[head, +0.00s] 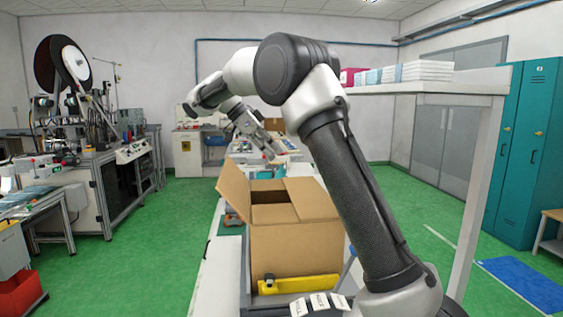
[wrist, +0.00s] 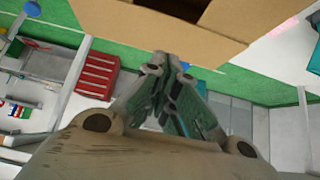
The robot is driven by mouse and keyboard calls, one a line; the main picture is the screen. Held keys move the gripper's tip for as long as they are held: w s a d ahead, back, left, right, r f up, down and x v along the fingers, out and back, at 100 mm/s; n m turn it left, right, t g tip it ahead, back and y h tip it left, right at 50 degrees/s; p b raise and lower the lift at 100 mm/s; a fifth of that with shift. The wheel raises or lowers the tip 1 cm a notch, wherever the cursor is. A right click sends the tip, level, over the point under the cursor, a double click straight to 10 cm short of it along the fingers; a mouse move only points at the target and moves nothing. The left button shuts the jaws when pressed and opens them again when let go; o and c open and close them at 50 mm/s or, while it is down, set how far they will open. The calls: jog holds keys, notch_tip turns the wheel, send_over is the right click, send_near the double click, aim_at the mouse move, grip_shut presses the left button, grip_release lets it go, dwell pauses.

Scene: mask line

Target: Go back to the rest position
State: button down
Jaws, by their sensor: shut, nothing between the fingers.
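My gripper (head: 272,149) is in the air above and behind the open cardboard box (head: 300,246) in the head view. My arm reaches up from the lower right and bends over at the top. In the wrist view my gripper (wrist: 162,58) has its fingertips together with nothing between them. The cardboard box (wrist: 205,28) shows at the top of the wrist view, apart from the fingers as far as I can tell.
The box stands on a narrow white table (head: 208,285) with a yellow piece (head: 300,285) at its front. A white shelf (head: 430,88) with stacked packs is at the right. Machines (head: 95,150) stand at the left. Green floor is free on the left.

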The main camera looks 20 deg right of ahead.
jog(key=s+d+r+n+t+y, duration=0.1)
jog(key=s+d+n+y, duration=0.15)
jog(key=s+n, duration=0.4)
jog(key=s+d+r+n+t+y, duration=0.1)
jog(key=s+d+r+n+y, duration=0.2)
jog(key=s, duration=0.7)
jog(key=s+f+n+t+y, duration=0.1)
jog(key=s+f+n+t, duration=0.1)
jog(key=s+f+n, duration=0.4)
jog(key=s+f+n+t+y, duration=0.1)
jog(key=s+f+n, duration=0.4)
jog(key=s, duration=0.9)
notch_tip(320, 180, down, 2)
jog(key=shift+a+f+n+t, duration=0.1)
jog(key=shift+a+n+t, duration=0.25)
jog(key=shift+t, duration=0.45)
